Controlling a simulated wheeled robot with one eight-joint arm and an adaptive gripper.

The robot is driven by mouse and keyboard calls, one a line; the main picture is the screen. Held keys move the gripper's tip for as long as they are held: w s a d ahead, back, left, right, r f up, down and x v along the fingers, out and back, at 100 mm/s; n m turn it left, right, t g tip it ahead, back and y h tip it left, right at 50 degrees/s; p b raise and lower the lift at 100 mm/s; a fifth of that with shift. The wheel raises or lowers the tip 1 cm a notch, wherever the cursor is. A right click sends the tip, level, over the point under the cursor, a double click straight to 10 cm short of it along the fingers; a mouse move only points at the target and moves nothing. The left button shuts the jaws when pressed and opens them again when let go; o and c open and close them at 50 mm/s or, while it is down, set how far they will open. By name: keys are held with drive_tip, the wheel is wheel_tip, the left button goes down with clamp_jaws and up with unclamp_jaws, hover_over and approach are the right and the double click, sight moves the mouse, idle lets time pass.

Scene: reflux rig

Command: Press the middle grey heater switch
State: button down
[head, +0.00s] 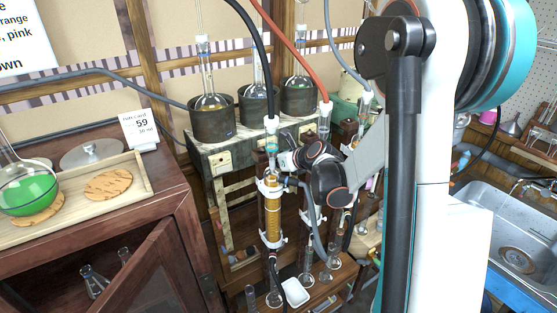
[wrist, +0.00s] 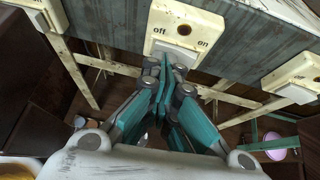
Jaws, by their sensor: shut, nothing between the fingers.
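The middle heater switch (wrist: 184,29) is a cream plate on the front of the grey heater bench in the wrist view. It has a dark round spot, "off" on its left, "on" on its right, and a pale rocker along its lower part. My gripper (wrist: 167,76) is shut and empty, with its teal fingers pointing up at the plate's lower edge. I cannot tell whether the tips touch the rocker. In the head view my gripper (head: 287,158) is at the bench front, beside a condenser, and the middle switch is hidden there.
Similar switches sit left (wrist: 42,12) and right (wrist: 296,78) of the middle one. In the head view, flasks stand in dark heating mantles (head: 208,122) on the bench. An amber-filled condenser (head: 272,210) stands close to my gripper. Coloured hoses hang above.

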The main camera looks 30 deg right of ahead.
drive_tip(key=shift+d, duration=0.1)
drive_tip(key=shift+d, duration=0.65)
drive_tip(key=shift+s, duration=0.1)
drive_tip(key=v, duration=1.2)
